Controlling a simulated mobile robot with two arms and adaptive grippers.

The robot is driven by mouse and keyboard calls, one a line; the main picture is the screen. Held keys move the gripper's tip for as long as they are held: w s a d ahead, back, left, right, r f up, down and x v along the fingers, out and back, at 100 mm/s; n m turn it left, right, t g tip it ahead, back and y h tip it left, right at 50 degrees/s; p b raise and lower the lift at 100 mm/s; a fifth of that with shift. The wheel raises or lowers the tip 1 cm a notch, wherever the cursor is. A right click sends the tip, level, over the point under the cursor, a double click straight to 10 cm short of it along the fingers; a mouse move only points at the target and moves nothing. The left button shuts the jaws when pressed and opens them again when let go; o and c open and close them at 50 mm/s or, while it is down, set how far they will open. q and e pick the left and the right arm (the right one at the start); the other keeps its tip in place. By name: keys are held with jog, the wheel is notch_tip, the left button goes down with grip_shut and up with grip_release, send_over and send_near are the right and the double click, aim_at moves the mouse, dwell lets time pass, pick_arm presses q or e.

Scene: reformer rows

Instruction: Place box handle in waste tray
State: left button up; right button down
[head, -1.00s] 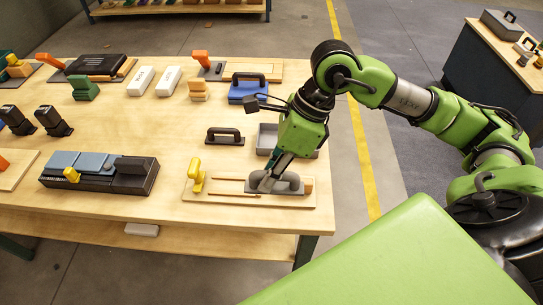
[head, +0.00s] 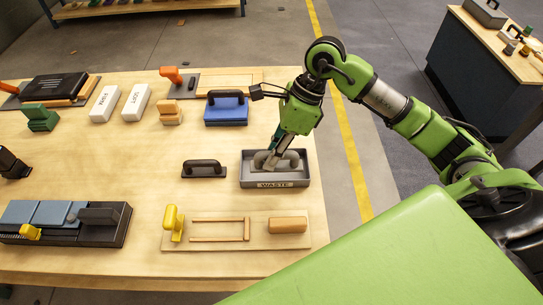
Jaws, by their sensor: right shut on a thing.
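The grey waste tray (head: 248,181) sits near the right edge of the table, its front marked WASTE. My right gripper (head: 272,163) points down into the tray and is shut on a grey, arched box handle (head: 292,158). The handle is inside the tray's outline, partly hidden by the fingers and the front wall; I cannot tell whether it touches the floor. My left gripper is not in view.
A wooden board (head: 180,243) with a yellow-handled tool (head: 173,222), thin strips and a wooden block (head: 288,225) lies in front of the tray. A black handle (head: 204,169) is left of it; a blue box (head: 226,110) stands behind.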

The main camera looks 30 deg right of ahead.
jog(key=w+f, duration=0.1)
jog(key=w+d+f, duration=0.1)
jog(key=f, duration=0.1)
jog(key=w+f+p, duration=0.1)
jog(key=w+f, duration=0.1)
jog(key=shift+w+d, duration=0.1)
jog(key=shift+d, duration=0.25)
jog(key=shift+w+f, duration=0.1)
jog(key=shift+f, duration=0.1)
jog(key=f+p, duration=0.1)
jog(key=f, duration=0.1)
jog(key=shift+w+d+f+p, duration=0.15)
jog(key=shift+w+f+p, duration=0.05)
jog(key=shift+f+p, duration=0.2)
jog(key=shift+f, duration=0.45)
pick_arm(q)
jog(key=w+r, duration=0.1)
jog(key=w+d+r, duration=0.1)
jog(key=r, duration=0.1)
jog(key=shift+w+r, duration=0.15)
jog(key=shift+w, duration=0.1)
pick_arm(e)
jog(key=shift+f, duration=0.15)
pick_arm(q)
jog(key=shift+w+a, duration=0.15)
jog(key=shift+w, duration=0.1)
pick_arm(e)
jog(key=c, duration=2)
grip_release()
